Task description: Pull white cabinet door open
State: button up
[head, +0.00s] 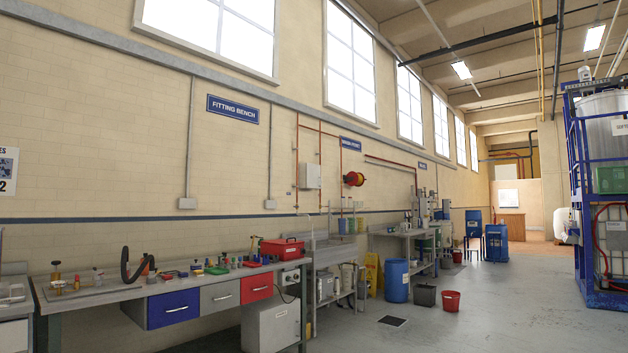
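Two pale box-like cabinets show in the head view, and I cannot tell which one is the white cabinet. One is a small off-white wall cabinet (311,176) mounted among orange pipes above the sink; its front looks closed. The other is a light grey cabinet (272,327) on the floor under the right end of the fitting bench; its front looks closed and carries a small label. No handle can be made out clearly on either. My gripper is not in view.
The fitting bench (160,290) with tools and a red toolbox (282,248) runs along the left wall. Grey floor (480,325) is clear toward the right.

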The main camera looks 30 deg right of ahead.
aim_at(313, 181)
jog(key=i+l+z, duration=1.15)
jog(key=i+z, duration=0.4)
jog(key=i, duration=0.15)
jog(key=i+j+z, duration=0.15)
jog(key=i+z, duration=0.25)
jog(key=i+l+z, duration=0.1)
jog(key=i, duration=0.8)
jog(key=i+l, duration=0.1)
jog(key=i, duration=0.85)
jog(key=l+z, duration=0.05)
